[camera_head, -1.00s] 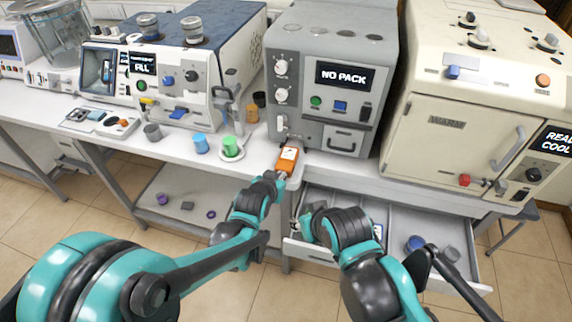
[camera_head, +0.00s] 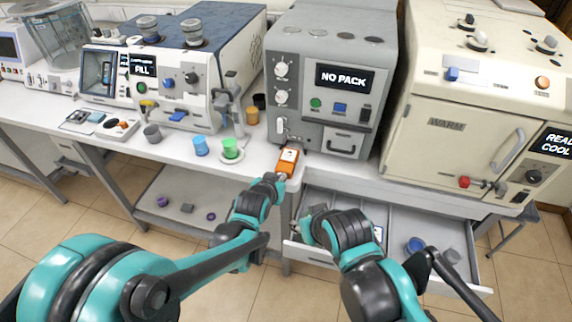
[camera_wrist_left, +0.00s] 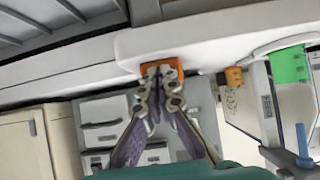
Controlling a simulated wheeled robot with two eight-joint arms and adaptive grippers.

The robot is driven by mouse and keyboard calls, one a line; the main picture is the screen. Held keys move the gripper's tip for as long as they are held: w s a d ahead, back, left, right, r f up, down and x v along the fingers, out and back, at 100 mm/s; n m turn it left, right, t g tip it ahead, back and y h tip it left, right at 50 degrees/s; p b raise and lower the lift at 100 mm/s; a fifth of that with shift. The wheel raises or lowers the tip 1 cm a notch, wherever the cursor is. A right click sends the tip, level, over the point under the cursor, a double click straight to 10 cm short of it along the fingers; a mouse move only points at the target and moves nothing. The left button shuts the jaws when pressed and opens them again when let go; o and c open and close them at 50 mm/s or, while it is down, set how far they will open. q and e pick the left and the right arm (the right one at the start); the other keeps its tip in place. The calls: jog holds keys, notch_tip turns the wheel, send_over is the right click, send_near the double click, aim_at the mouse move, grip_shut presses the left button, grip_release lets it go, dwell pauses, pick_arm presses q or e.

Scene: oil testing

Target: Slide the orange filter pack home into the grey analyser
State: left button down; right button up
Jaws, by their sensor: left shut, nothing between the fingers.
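The orange filter pack (camera_head: 288,160), with a pale label on top, lies at the counter's front edge. It is outside the grey analyser (camera_head: 308,85), in front of its lower left, and the analyser's display reads NO PACK. My left gripper (camera_head: 280,177) is shut and empty at the pack's near end. In the left wrist view its fingertips (camera_wrist_left: 160,72) overlap the orange pack (camera_wrist_left: 177,64); I cannot tell whether they touch it. My right gripper (camera_head: 310,222) is low by the open drawer, mostly hidden by its own arm, so its fingers are unclear.
A green cup on a saucer (camera_head: 231,157), a blue cup (camera_head: 200,146) and an amber jar (camera_head: 252,116) stand left of the pack. The open drawer (camera_head: 400,235) sticks out below the counter. A cream oven (camera_head: 460,110) stands to the right.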

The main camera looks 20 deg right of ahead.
aim_at(288, 158)
pick_arm(q)
jog(key=shift+w+d, duration=0.1)
dwell(0.4)
jog(key=shift+w+d+f+b, duration=0.15)
jog(key=shift+w+d, duration=0.65)
jog(key=shift+w, duration=0.4)
jog(key=shift+w+d+r+b, duration=0.1)
jog(key=shift+w+d+b, duration=0.05)
jog(key=shift+w+d, duration=0.9)
jog(key=shift+w+d+f+b, duration=0.15)
jog(key=shift+w+d, duration=0.45)
jog(key=shift+w, duration=0.8)
jog(key=shift+r, duration=0.1)
jog(key=shift+s+a+f+p+v, duration=0.15)
jog(key=shift+p+v, duration=0.3)
jog(key=shift+v, duration=1)
jog(key=shift+s+f+p+v, duration=0.15)
jog(key=shift+p+v, duration=0.35)
jog(key=shift+v, duration=1)
jog(key=shift+a+f+p+v, duration=0.15)
jog(key=shift+p+v, duration=0.3)
jog(key=shift+v, duration=1)
jog(key=shift+d+f, duration=0.1)
